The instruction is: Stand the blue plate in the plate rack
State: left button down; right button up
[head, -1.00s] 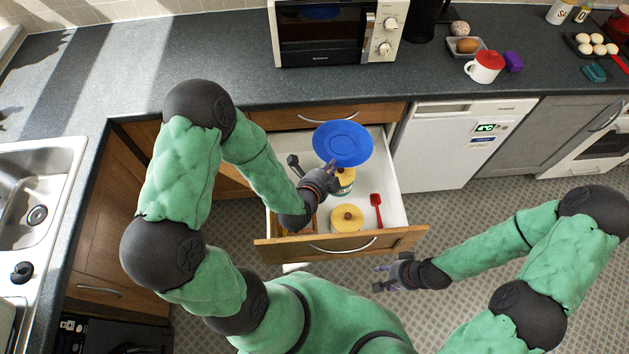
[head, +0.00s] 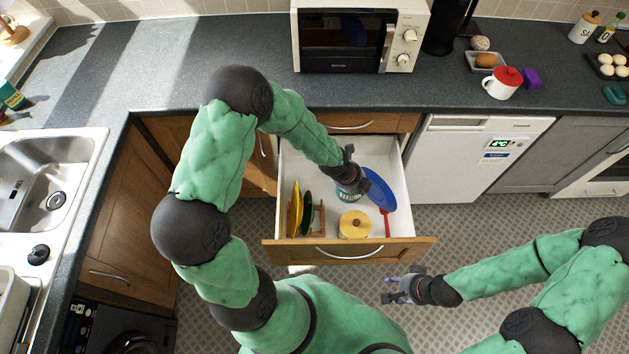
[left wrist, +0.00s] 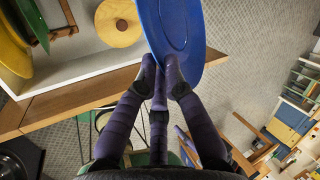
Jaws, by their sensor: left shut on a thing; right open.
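The blue plate (head: 381,190) is tilted steeply at the right side of the open drawer (head: 277,200). My left gripper (head: 362,183) is shut on its rim; the left wrist view shows the fingertips (left wrist: 160,70) pinching the plate (left wrist: 182,22). The wooden plate rack (head: 317,218) is in the left part of the drawer, partly hidden by plates. A yellow plate (head: 296,208) and a dark green plate (head: 307,213) stand on edge at it. The rack also shows in the left wrist view (left wrist: 64,31). My right gripper (head: 393,290) is open and empty, in front of the drawer.
The drawer's wooden front (head: 350,251) is a raised edge. A microwave (head: 360,38) stands on the counter above.

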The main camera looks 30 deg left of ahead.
pick_arm(q)
jog(key=s+a+r+m+g+y+p, duration=0.1)
jog(key=a+r+m+g+y+p, duration=0.2)
jog(key=a, duration=0.4)
jog(key=s+a+r+m+g+y+p, duration=0.1)
jog(key=a+r+m+g+y+p, duration=0.2)
jog(key=a, duration=0.5)
notch_tip(320, 180, down, 13)
jog(key=n+b, duration=0.1)
jog(key=b, duration=0.9)
jog(key=shift+s+b, duration=0.2)
jog(key=shift+b, duration=0.15)
notch_tip(320, 180, down, 11)
jog(key=b, duration=1)
jog(key=shift+b, duration=0.3)
jog(key=shift+f+b, duration=0.55)
jog(key=shift+f, duration=1)
